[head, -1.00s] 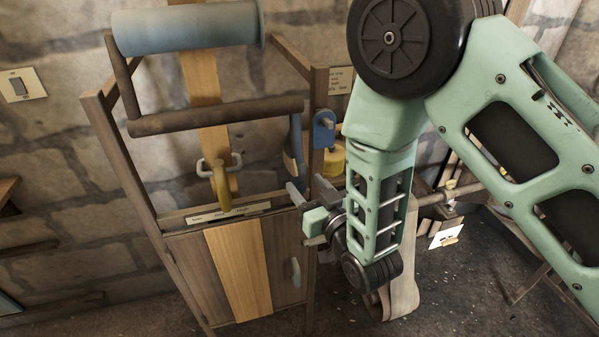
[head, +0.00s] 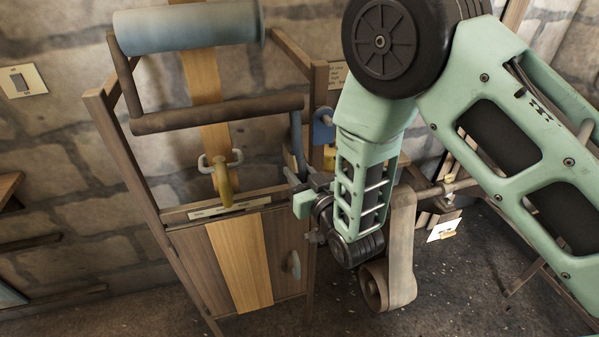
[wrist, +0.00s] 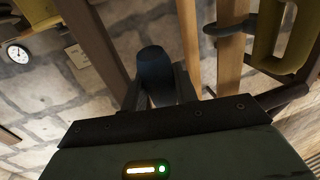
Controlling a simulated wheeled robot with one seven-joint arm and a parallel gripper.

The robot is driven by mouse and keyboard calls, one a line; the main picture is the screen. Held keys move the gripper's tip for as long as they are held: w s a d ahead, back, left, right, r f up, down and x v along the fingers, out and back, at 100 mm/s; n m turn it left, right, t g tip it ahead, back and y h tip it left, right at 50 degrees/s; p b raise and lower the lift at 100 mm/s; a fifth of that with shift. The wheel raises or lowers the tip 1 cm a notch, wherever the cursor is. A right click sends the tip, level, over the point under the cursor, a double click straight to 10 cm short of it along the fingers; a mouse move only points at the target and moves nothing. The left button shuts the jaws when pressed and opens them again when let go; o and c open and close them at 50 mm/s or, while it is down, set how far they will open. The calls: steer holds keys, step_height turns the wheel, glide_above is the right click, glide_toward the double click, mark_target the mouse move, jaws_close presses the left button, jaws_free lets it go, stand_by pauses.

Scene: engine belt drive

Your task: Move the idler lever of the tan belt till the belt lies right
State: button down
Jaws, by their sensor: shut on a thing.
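The tan belt (head: 213,145) runs down from the blue-grey roller (head: 190,27), behind the brown bar (head: 220,115). A tan strip (head: 238,262) shows below the label plate, between darker brown panels. The blue lever (head: 297,133) hangs at the right end of the brown bar, beside the right post. My gripper (head: 304,181) is shut on the lower end of this lever. In the wrist view the lever's dark blue rounded end (wrist: 155,68) stands between the fingers. A yellow pointer (head: 223,186) with a pale fork hangs in front of the belt, its tip over the label plate (head: 230,207).
The right wooden post (head: 318,95) with a blue bracket (head: 323,128) stands close to my gripper. A grey-brown belt loop (head: 400,245) hangs at the right behind my arm. A small grey handle (head: 292,265) is on the panel below. A round gauge (wrist: 18,53) shows in the wrist view.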

steer(key=shift+s+d+r+g+h+p, duration=0.2)
steer(key=shift+s+r+g, duration=0.1)
steer(key=shift+s, duration=0.15)
steer(key=shift+s+d+r+g+h+p, duration=0.1)
steer(key=shift+s+r+g+p, duration=0.15)
steer(key=shift+s, duration=0.2)
steer(key=shift+s+d+g, duration=0.1)
steer(key=shift+s+g, duration=0.35)
steer(key=shift+s, duration=0.05)
steer(key=c, duration=1.1)
jaws_free()
steer(key=shift+s, duration=0.1)
